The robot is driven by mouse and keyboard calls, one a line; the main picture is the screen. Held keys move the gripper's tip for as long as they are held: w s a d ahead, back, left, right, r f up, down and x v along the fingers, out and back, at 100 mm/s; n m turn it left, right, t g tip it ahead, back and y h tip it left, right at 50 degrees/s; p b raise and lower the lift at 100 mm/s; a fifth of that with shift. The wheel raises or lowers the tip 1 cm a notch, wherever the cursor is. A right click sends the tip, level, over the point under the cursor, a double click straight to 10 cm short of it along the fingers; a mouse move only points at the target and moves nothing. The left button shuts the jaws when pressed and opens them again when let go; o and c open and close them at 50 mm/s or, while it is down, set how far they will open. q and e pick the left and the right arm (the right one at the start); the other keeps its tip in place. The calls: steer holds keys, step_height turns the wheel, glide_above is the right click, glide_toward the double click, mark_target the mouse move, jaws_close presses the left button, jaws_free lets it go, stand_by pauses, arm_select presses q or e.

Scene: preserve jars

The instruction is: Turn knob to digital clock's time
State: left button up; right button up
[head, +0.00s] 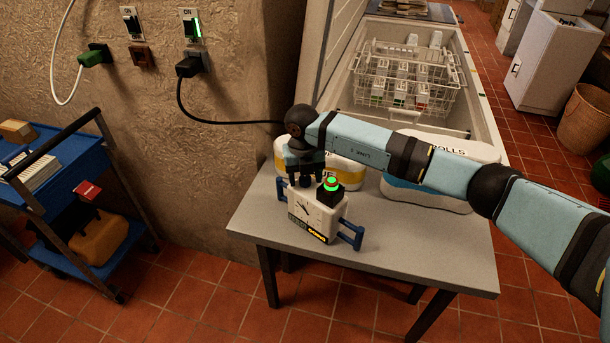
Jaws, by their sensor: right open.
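A small white box (323,221) with blue side handles stands on the grey table. Its face carries a dial with a dark pointer (303,208), probably the knob; its setting is too small to read. A dark strip with yellow-orange marks (317,236) runs along the lower face; I cannot tell whether it is the digital clock, and no time is legible. A black block with a green-lit button (331,184) sits at the box's upper right. My right gripper (303,182) is open, pointing down at the box's upper back edge; I cannot tell whether it touches. My left gripper is out of view.
The grey table (430,262) is clear at front right. Two bulky packages, one yellow-white (346,172) and one blue-white (425,198), lie behind the box. A chest freezer with a wire basket (405,80) stands behind. A blue cart (75,160) is at left.

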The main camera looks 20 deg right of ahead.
steer(key=c, duration=0.9)
steer(key=shift+c, duration=0.2)
